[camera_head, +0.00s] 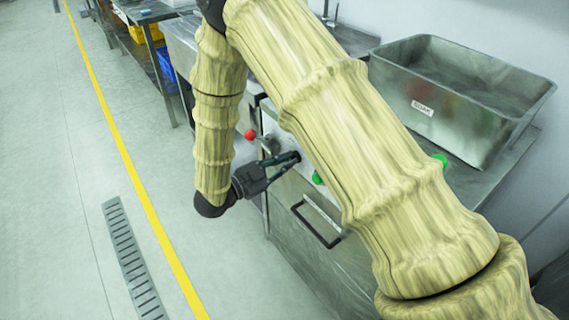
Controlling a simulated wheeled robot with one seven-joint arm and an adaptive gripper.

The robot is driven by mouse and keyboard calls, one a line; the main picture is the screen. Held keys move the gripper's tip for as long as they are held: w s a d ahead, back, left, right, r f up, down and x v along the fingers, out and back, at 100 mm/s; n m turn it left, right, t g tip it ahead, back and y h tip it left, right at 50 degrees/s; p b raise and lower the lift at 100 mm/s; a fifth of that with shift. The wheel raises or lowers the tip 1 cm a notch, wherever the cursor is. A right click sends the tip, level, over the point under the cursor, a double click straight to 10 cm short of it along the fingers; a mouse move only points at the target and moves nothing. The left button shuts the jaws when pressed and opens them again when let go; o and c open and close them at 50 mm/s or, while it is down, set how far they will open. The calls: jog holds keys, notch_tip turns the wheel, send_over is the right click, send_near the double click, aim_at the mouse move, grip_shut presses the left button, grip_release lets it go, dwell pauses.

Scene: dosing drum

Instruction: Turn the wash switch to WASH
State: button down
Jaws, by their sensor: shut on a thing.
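My gripper (294,159) is shut at the front panel (294,178) of the steel machine, below and right of a lever with a red ball knob (250,135). Its dark fingers point right, towards the panel. The thing between the fingertips is small and mostly hidden by them; from its place on the panel I take it to be the wash switch. The switch's marking and the way it points cannot be read from here.
A green knob (318,178) sits just right of the gripper, above a black handle (316,224). Another green knob (440,160) shows beyond my arm. A labelled steel bin (455,98) stands on top. My arm hides much of the front. The floor at left is clear.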

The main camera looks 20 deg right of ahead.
dwell(0.4)
jog(key=c, duration=1.5)
grip_release()
jog(key=v, duration=1.2)
jog(key=shift+d, duration=0.1)
